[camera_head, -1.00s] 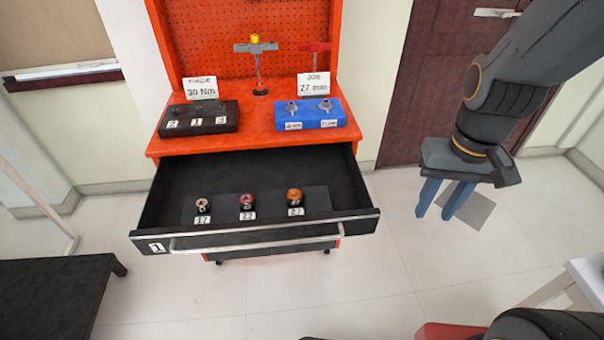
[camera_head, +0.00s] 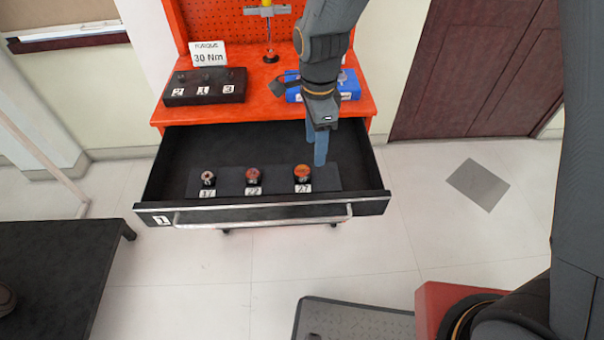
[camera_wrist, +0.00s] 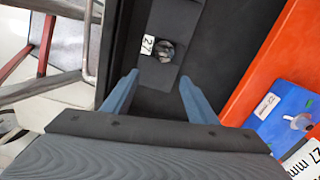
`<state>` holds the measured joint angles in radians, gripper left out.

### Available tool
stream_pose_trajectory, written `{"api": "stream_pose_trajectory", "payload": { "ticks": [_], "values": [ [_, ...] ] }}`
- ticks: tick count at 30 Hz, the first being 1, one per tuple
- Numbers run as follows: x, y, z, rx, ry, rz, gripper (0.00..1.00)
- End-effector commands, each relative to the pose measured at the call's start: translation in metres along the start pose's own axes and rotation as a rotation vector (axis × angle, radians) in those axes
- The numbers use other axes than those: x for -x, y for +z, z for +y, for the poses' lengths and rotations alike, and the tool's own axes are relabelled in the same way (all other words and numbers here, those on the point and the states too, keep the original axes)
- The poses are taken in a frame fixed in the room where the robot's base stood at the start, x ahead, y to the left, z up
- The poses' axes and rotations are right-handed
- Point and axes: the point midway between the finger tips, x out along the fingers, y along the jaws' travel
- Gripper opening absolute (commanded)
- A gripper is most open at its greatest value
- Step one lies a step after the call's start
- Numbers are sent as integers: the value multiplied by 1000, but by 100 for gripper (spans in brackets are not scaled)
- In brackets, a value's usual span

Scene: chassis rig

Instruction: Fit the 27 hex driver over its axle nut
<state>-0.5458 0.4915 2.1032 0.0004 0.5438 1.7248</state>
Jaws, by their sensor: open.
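The 27 hex driver (camera_head: 302,173) stands in a holder strip (camera_head: 228,183) in the open black drawer, at the right end, above a white "27" label. Its top looks orange in the head view. In the wrist view the driver (camera_wrist: 165,50) is a round grey-topped piece beside its label, ahead of my fingers. My gripper (camera_head: 318,158) is open and empty, with blue fingers pointing down over the drawer's right part, just behind and right of the driver. The fingers (camera_wrist: 155,95) also show in the wrist view, apart from the driver.
Drivers labelled 17 (camera_head: 208,178) and 22 (camera_head: 253,177) stand left in the same strip. The drawer's front wall (camera_head: 265,207) and handle are nearest. On the red top are a black block (camera_head: 205,88) and a blue block (camera_head: 350,88), partly behind my arm.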

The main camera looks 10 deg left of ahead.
Motion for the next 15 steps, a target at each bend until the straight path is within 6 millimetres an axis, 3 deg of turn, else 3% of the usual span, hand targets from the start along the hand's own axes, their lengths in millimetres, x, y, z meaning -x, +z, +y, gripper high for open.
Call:
{"api": "stream_pose_trajectory", "payload": {
  "ticks": [3,6,15],
  "values": [
    [-10,26,-8,-92,3,1,53],
    [-15,36,-11,-138,4,1,53],
    [-42,37,-10,-157,5,2,53]
  ]
}}
